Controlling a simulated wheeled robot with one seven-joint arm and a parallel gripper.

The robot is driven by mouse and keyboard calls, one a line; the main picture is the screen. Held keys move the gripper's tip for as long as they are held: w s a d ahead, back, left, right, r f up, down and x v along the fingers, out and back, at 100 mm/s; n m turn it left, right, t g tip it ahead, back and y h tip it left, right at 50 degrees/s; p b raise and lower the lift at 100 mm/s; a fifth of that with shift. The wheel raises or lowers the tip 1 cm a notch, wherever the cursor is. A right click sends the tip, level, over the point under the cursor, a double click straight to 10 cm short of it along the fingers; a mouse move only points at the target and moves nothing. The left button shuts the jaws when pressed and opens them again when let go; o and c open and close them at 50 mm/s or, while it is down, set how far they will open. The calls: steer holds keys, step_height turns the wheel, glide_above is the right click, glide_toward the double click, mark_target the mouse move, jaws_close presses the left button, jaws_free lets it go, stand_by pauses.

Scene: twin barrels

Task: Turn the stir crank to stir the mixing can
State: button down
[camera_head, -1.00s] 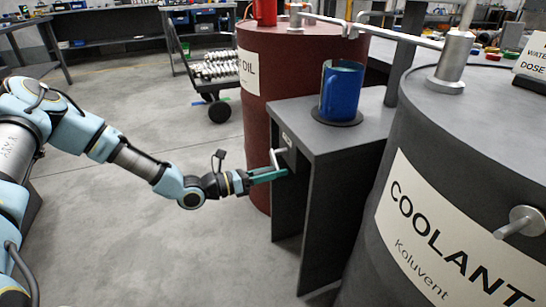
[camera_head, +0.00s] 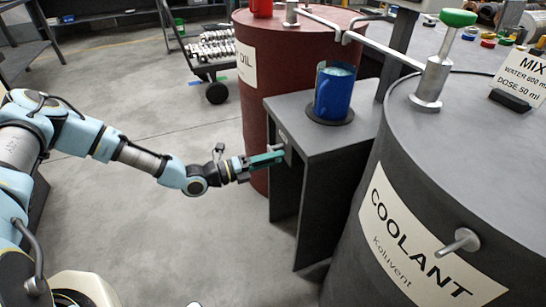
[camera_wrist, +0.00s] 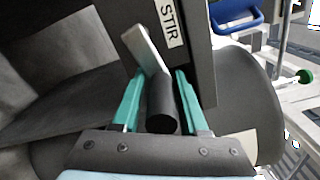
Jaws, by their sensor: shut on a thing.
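The blue mixing can (camera_head: 334,97) stands upright on a round dark pad on top of the grey stand (camera_head: 300,122), with pale liquid inside. The stir crank sits on the stand's front beside a STIR label (camera_wrist: 171,22). In the wrist view its flat grey arm (camera_wrist: 143,47) leans up to the left from the black grip (camera_wrist: 162,104). My gripper (camera_head: 268,159) is at the stand's front, its green fingers on either side of the black grip and shut on it. The crank is mostly hidden in the head view.
The grey COOLANT barrel (camera_head: 440,140) stands close at the right, with a tap (camera_head: 460,241) and a green-knobbed lever (camera_head: 457,20). The red oil barrel (camera_head: 262,95) is behind the stand. A cart (camera_head: 214,62) stands farther back. The floor left of the stand is clear.

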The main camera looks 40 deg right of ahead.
steer(key=shift+w+d+r+n, duration=0.1)
steer(key=shift+w+r+n, duration=0.15)
steer(key=shift+r+n, duration=0.2)
steer(key=c, duration=0.7)
jaws_free()
steer(key=shift+f, duration=0.1)
steer(key=shift+o, duration=0.2)
steer(key=shift+f, duration=0.1)
steer(key=v, duration=1.1)
steer(key=shift+b, duration=0.3)
